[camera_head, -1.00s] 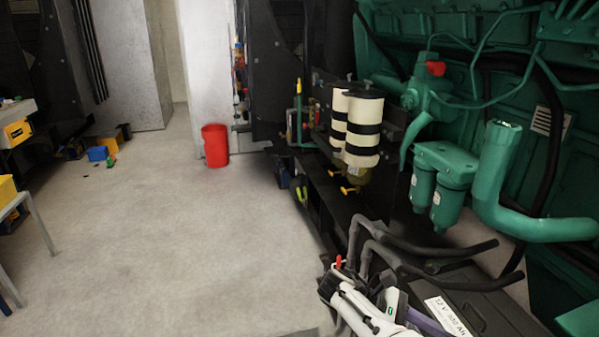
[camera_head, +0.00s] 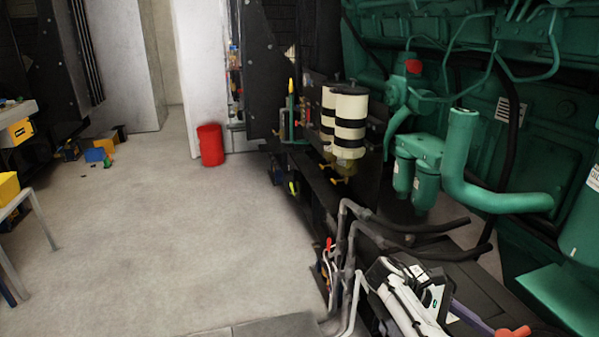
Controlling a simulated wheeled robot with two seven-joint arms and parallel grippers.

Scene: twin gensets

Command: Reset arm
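My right arm enters at the bottom right of the head view. Its white and black gripper (camera_head: 405,275) is over the black battery box beside the green engine. I cannot tell whether its fingers are apart or closed, and no held object can be made out. A purple bar with an orange-red end (camera_head: 512,331) shows just right of the arm; whether it touches the arm is unclear. My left gripper is not in view.
Grey bent pipes or cables (camera_head: 350,240) rise close left of my gripper. The green engine (camera_head: 475,190) fills the right side. Cream filters with black bands (camera_head: 349,125) stand beyond. A red bin (camera_head: 210,145) stands on the open grey floor (camera_head: 150,240) at left.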

